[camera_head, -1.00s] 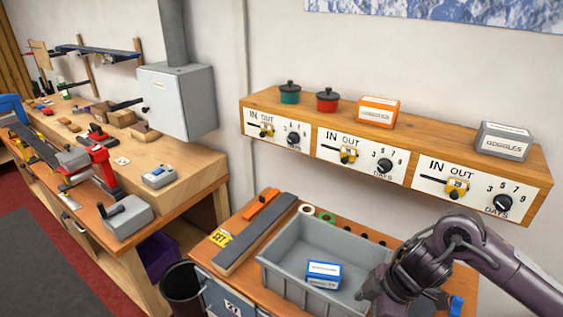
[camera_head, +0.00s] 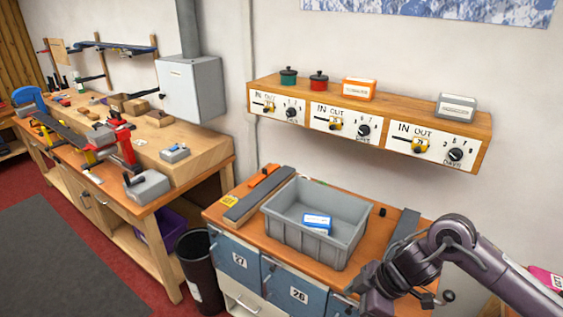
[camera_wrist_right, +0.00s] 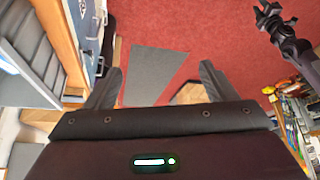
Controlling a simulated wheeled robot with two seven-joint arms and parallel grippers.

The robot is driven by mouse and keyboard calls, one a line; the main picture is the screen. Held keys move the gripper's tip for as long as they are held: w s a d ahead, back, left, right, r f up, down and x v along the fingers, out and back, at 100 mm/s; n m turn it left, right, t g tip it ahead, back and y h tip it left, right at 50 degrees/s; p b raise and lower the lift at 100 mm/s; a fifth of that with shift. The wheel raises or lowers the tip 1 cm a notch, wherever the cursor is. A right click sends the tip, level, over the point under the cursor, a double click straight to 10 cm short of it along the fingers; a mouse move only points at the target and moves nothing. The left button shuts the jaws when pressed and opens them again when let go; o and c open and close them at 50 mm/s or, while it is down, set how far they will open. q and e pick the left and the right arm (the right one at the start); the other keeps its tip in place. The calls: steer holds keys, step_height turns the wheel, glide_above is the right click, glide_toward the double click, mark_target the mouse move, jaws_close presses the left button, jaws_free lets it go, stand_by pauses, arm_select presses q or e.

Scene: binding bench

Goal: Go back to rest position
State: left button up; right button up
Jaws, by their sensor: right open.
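My right arm comes in from the lower right in the head view, with its gripper (camera_head: 362,290) in front of the cabinet bench, to the right of the grey bin. In the right wrist view the two fingers of my right gripper (camera_wrist_right: 160,88) stand wide apart with nothing between them, over the floor. A dark arm end, which looks like my left gripper (camera_wrist_right: 270,18), shows at the upper right of the wrist view; its jaw state is unclear. The left arm is not in the head view.
The grey bin (camera_head: 290,240) holds a blue-and-white box (camera_head: 317,223) on the bench with blue cabinet doors (camera_head: 237,262). A shelf (camera_head: 372,133) with dials carries two pots and two boxes. A black waste bin (camera_head: 200,270) stands left. Red floor lies open.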

steer(key=w+a+f+m+t+y+b, duration=0.1)
steer(key=w+a+f+b, duration=0.15)
steer(key=f, duration=0.35)
steer(key=w+a+f+m+t+y+b, duration=0.1)
steer(key=w+f+m+y, duration=0.1)
steer(key=w+f, duration=0.3)
steer(key=s+d+f+m+t+h+b, duration=0.1)
steer(key=s+d+f+m+b, duration=0.15)
steer(key=f, duration=0.95)
steer(key=s+d+f+m+t+h+b, duration=0.1)
steer(key=f+m+t, duration=0.15)
steer(key=f, duration=0.85)
steer(key=s+d+f+m+g+h+b, duration=0.2)
steer(key=s+d+f+h, duration=0.1)
steer(key=s+f, duration=0.95)
steer(key=s+d+f+m+g+h+b, duration=0.2)
steer(key=s+d+f, duration=0.2)
steer(key=s+f, duration=0.9)
arm_select(q)
step_height(320, 180, down, 12)
steer(key=w, duration=0.1)
steer(key=shift+w, duration=0.4)
arm_select(e)
steer(key=s+f+g+h, duration=0.1)
steer(key=s+f, duration=0.2)
steer(key=s, duration=1)
steer(key=shift+s+d+m+g, duration=0.2)
steer(key=shift+d+m+g, duration=0.15)
steer(key=shift+d+m, duration=0.1)
